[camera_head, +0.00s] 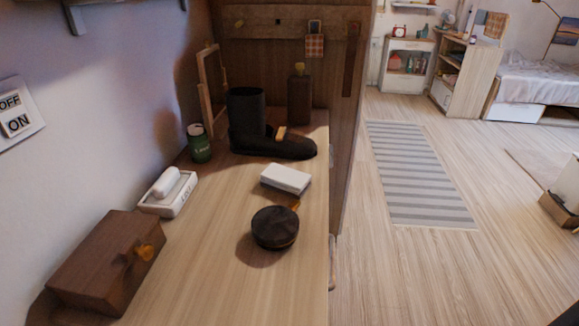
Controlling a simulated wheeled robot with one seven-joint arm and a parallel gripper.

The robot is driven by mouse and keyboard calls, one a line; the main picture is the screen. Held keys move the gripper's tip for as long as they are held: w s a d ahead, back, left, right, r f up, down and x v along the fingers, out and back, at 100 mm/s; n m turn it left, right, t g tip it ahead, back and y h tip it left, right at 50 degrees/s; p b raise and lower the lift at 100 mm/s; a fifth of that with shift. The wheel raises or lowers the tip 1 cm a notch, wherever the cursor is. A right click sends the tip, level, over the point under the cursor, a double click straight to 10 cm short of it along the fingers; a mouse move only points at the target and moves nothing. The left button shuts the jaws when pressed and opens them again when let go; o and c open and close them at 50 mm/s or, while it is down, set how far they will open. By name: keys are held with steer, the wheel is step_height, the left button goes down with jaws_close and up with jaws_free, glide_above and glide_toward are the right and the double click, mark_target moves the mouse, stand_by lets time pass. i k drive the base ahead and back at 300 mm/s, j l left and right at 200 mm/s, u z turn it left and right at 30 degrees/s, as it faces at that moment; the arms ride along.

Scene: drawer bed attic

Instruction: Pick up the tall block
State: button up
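A tall, dark brown block (299,101) stands upright at the far end of the wooden tabletop, close to the brown wooden panel behind it. A small yellowish piece shows at its top. A black boot (246,112) stands in front of it and to its left, and the boot's foot covers the view near the block's base. My gripper is not in view, so its state and its distance from the block do not show.
On the tabletop (200,285) are a brown box (103,262), a white tray (180,202), a green can (199,146), a white box (286,179) and a round dark container (275,227). A frame (205,92) leans behind. Open floor with a striped rug (415,175) lies right.

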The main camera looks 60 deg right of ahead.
mark_target(299, 87)
steer(key=z, duration=1.3)
